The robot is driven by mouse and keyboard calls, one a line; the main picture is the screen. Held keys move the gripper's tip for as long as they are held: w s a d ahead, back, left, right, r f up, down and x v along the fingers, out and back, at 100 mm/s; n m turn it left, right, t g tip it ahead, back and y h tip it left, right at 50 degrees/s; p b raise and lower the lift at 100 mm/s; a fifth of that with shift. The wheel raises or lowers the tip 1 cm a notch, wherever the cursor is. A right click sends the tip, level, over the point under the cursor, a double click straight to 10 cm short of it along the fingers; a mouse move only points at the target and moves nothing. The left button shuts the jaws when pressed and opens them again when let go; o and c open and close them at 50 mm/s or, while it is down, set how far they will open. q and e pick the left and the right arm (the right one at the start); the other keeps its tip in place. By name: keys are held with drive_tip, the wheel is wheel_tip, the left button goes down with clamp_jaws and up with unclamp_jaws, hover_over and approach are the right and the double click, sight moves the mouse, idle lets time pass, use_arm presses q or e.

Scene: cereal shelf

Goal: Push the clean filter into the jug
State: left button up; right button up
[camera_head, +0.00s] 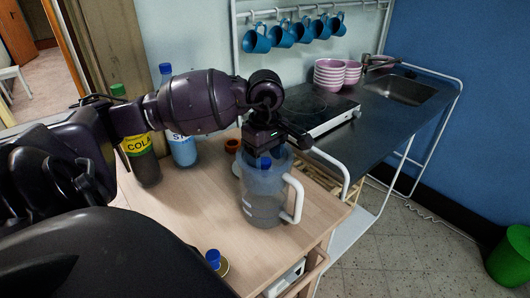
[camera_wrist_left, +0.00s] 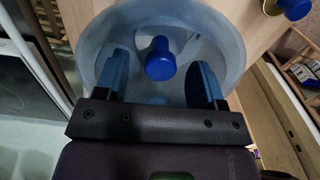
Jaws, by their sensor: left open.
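The clear jug (camera_head: 262,203) with a white handle stands upright on the wooden table. A filter with a blue knob (camera_head: 264,163) is inside the jug near its top. In the left wrist view the knob (camera_wrist_left: 160,58) lies between my fingers, and the jug's rim (camera_wrist_left: 92,42) surrounds it. My left gripper (camera_wrist_left: 160,82) is open and points down at the jug's mouth, with a finger on each side of the knob. I see no finger touching the knob. In the head view the gripper (camera_head: 265,148) hides part of the jug's mouth. My right gripper is not in view.
Another blue-knobbed piece on a yellowish disc (camera_head: 213,259) sits at the table's front. A cola bottle (camera_head: 145,165) and a blue-labelled bottle (camera_head: 182,150) stand behind my left arm. An orange-brown cup (camera_head: 232,146) is behind the jug. The hob (camera_head: 315,108) and sink lie beyond.

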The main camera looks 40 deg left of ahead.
use_arm(q)
wheel_tip(320, 180, up, 10)
idle(0.4)
drive_tip(key=shift+f, duration=0.1)
